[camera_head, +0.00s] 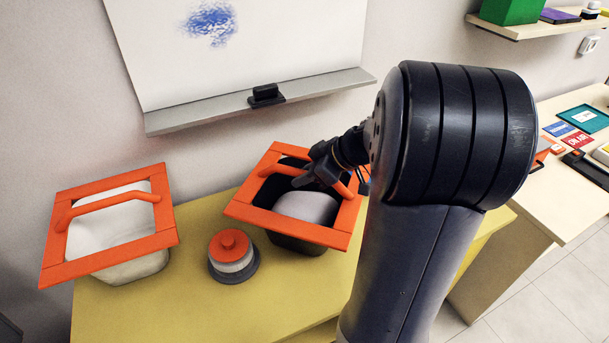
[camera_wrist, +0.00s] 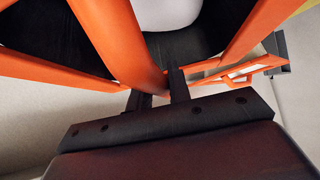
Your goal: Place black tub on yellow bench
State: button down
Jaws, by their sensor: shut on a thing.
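The black tub (camera_head: 290,241) has an orange square rim and an orange handle, with a pale rounded thing (camera_head: 306,206) inside. It is over the yellow bench (camera_head: 200,305), near its middle; I cannot tell whether its base touches the bench top. My gripper (camera_head: 318,172) is at the tub's far right part, shut on its orange handle. In the wrist view, the two dark fingers (camera_wrist: 160,92) close around the orange handle (camera_wrist: 126,45). My arm hides part of the tub's right side and the bench.
A white tub (camera_head: 125,270) with an orange rim and handle stands at the bench's left. A round orange-topped button-like thing (camera_head: 232,257) stands between the tubs. A whiteboard with a grey ledge (camera_head: 200,112) is behind. A pale desk (camera_head: 570,205) with cards is at right.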

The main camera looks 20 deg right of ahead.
jog(key=shift+f+b, duration=0.25)
jog(key=shift+b, duration=0.05)
jog(key=c, duration=1.3)
grip_release()
jog(key=shift+r, duration=0.1)
jog(key=shift+r+p, duration=0.2)
jog(key=shift+p, duration=0.2)
jog(key=b+v, duration=0.1)
jog(key=v, duration=1.1)
